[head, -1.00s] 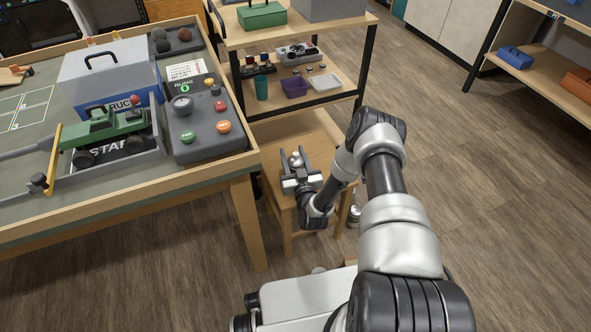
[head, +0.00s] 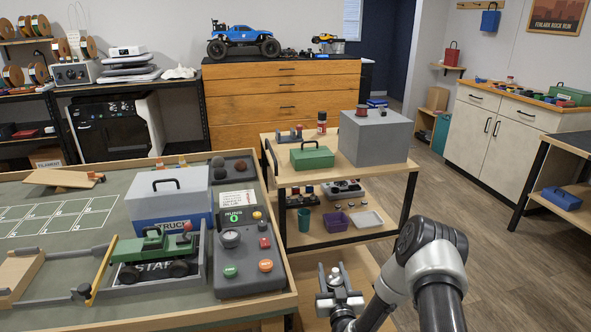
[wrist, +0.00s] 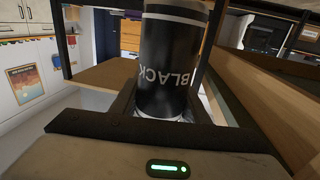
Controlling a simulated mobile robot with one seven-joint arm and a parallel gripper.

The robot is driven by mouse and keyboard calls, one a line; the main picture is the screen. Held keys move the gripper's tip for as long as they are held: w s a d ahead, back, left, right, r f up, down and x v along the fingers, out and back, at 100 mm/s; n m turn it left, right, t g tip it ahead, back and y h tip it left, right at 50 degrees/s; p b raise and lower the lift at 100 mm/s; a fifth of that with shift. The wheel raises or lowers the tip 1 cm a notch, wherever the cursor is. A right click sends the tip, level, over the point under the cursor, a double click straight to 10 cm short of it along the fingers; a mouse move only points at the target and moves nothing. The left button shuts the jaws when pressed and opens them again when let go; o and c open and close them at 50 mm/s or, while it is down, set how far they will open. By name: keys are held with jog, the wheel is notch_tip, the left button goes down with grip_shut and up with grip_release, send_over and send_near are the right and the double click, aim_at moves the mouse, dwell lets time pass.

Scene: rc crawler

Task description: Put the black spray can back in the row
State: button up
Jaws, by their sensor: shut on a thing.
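The black spray can (wrist: 172,62) fills the middle of the wrist view, its white "BLACK" lettering upside down in that picture. My gripper (head: 338,292) is shut on the can, with a dark finger on either side of it in the wrist view. In the head view my gripper is low, over a wooden stool-like surface (head: 377,268) in front of the cart. There only the can's pale top end (head: 335,274) shows, and its dark body is hidden. I cannot make out for certain which row the can belongs to.
A wooden cart (head: 290,178) stands just beyond my gripper, with a green toolbox (head: 312,156), a grey box (head: 375,137) and a small red can (head: 322,123) on top. The work table (head: 110,195) is close on the left. Floor (head: 490,240) is free on the right.

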jog(key=s+r, duration=1)
jog(key=r, duration=0.5)
notch_tip(320, 180, up, 25)
jog(key=p, duration=2.4)
jog(key=shift+s+d+h+p, duration=0.15)
jog(key=shift+s+h+p, duration=0.15)
